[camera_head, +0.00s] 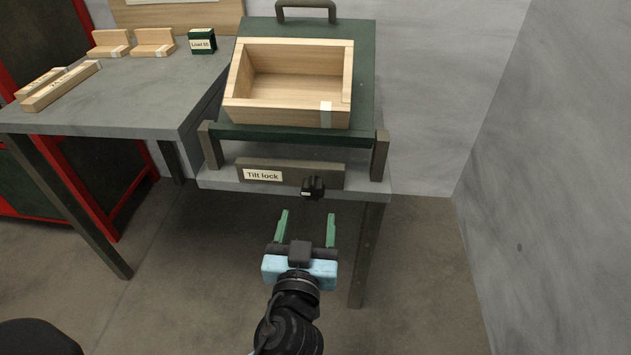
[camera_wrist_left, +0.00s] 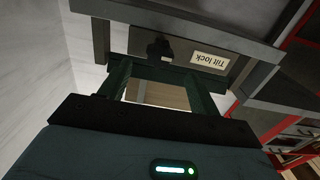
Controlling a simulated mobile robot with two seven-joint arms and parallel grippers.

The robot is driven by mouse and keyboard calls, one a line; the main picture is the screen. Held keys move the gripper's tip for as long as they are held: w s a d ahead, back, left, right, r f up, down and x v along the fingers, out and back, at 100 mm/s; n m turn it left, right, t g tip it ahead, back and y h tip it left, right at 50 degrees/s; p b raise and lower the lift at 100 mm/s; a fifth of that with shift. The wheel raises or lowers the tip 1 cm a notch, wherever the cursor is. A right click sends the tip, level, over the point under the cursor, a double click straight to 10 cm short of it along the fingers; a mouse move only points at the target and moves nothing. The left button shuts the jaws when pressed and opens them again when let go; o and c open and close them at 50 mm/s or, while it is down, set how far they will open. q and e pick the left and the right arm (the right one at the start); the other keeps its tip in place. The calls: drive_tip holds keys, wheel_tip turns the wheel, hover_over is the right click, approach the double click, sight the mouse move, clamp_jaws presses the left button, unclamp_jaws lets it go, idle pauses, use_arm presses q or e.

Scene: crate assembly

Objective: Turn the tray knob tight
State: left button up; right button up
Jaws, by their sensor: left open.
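The fingers are apart from the knob in the head view. In the left wrist view the knob (camera_wrist_left: 159,48) shows just beyond and between the fingertips (camera_wrist_left: 160,68). The green tilting tray (camera_head: 364,75) carries an open wooden crate (camera_head: 338,115). My right gripper is not in view.
A grey table (camera_head: 130,90) to the left holds several wooden pieces and a small green labelled box (camera_head: 202,41). A red-framed cabinet (camera_head: 85,205) stands at far left. A grey wall (camera_head: 540,150) is on the right. The floor before the stand is clear.

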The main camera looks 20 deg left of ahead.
sight(312, 194)
use_arm(q)
drive_tip(key=x, duration=0.6)
drive_tip(key=shift+w, duration=0.3)
drive_tip(key=shift+w+a, duration=0.2)
drive_tip(key=shift+w, duration=0.2)
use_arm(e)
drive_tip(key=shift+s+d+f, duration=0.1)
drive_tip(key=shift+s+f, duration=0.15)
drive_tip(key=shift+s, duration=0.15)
